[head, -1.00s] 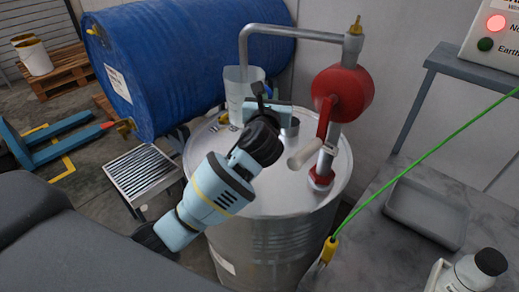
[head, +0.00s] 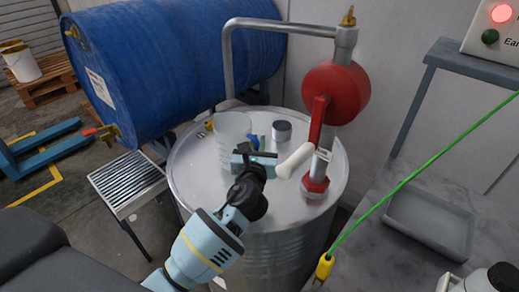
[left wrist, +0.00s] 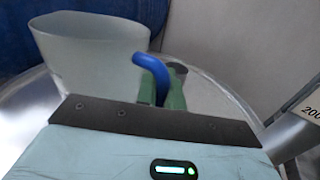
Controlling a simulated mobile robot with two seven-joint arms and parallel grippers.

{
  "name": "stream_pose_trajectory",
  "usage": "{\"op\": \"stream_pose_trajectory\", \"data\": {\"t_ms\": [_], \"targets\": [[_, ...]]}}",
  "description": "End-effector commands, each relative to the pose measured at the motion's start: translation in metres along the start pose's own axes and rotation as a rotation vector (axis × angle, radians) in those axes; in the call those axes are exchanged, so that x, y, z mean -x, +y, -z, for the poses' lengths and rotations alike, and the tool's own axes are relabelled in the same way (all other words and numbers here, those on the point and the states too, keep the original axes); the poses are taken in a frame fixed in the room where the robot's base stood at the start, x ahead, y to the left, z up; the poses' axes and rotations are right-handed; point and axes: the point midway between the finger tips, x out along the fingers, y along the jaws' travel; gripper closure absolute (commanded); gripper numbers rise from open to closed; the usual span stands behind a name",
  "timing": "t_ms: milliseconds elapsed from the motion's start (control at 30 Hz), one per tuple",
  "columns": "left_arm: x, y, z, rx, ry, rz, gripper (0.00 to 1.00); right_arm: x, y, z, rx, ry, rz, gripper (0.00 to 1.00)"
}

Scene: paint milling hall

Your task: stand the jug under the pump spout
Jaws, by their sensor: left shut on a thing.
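The jug (head: 233,140) is pale and translucent with a blue handle. It is upright at the left of the steel drum lid (head: 215,190). My left gripper (head: 256,150) is shut on the handle, to the right of the jug body. In the left wrist view the blue handle (left wrist: 153,70) sits between the green fingers, beside the jug body (left wrist: 90,55). The pump spout (head: 228,75) bends down to just above or behind the jug rim; its tip is not clear. I cannot tell whether the jug's base touches the lid. My right gripper is not in view.
The red pump (head: 335,93) with its crank grip (head: 295,161) stands right of the jug. A short grey cylinder (head: 282,131) is on the lid close by. A blue drum (head: 180,65) lies behind. A green cable (head: 420,168) crosses the right side above a grey bench (head: 380,245).

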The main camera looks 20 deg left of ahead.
Motion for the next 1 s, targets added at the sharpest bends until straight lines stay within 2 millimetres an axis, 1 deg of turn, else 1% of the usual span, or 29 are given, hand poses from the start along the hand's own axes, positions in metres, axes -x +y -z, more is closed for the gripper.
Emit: {"op": "stream_pose_trajectory", "data": {"t_ms": [33,100,167,433,567,600,733,767,1000], "targets": [[0.0005,-0.0006,0.0146,-0.002,0.009,0.0,1.0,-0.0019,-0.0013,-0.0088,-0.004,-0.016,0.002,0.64],[0.0004,-0.0011,0.0204,-0.001,0.006,0.0,1.0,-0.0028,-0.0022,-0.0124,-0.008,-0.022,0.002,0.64],[0.0003,-0.0013,0.0224,0.0,0.004,0.001,1.0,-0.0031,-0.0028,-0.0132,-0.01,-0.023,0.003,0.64],[-0.0001,-0.001,0.0198,0.0,-0.001,0.0,1.0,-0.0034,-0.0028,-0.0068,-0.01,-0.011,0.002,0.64],[-0.0001,-0.001,0.0231,-0.001,0.0,0.0,1.0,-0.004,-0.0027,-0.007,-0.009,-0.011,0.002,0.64],[0.0,-0.001,0.0233,-0.001,0.0,0.0,0.88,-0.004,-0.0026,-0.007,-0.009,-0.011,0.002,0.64],[0.0,-0.001,0.0228,0.0,0.0,0.0,0.71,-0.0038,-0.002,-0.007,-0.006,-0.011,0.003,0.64],[0.0,-0.001,0.0228,0.0,0.0,0.0,0.69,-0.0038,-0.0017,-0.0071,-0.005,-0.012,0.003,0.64],[0.0,-0.0009,0.0226,0.0,0.0,0.0,0.69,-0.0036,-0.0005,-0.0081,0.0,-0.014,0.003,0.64]]}}
